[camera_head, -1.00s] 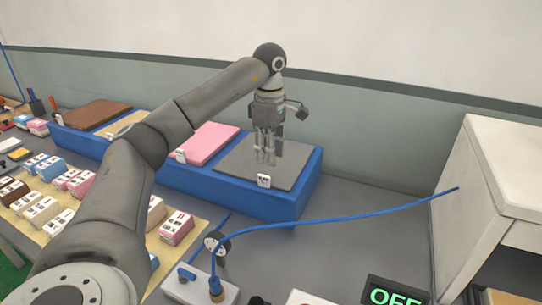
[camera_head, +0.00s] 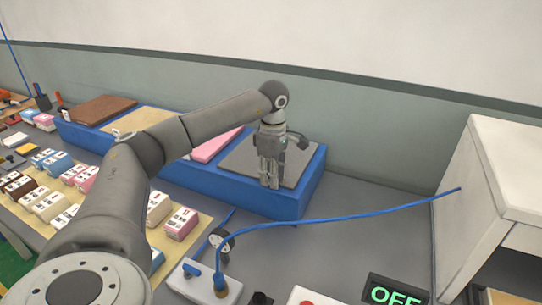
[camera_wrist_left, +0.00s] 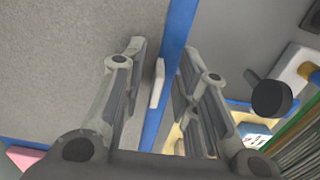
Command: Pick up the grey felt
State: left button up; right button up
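The grey felt (camera_head: 239,161) is a flat square lying at the right end of the long blue stand (camera_head: 288,205). In the left wrist view the felt (camera_wrist_left: 70,55) fills the upper left. My left gripper (camera_head: 269,184) points down at the felt's front edge and hides part of it. In the left wrist view its fingers (camera_wrist_left: 160,105) are apart, one side over the felt and the other past the blue rim. A small white tag (camera_wrist_left: 157,84) shows between them. I cannot tell whether the fingers touch the felt. My right gripper is not in view.
Pink (camera_head: 213,147), tan and brown (camera_head: 103,109) sheets lie farther left on the stand. Several small boxes (camera_head: 181,222) stand in front. A blue cable (camera_head: 340,213) crosses the grey table to a white cabinet (camera_head: 490,185) at right.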

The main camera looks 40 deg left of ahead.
pick_arm(q)
grip_shut()
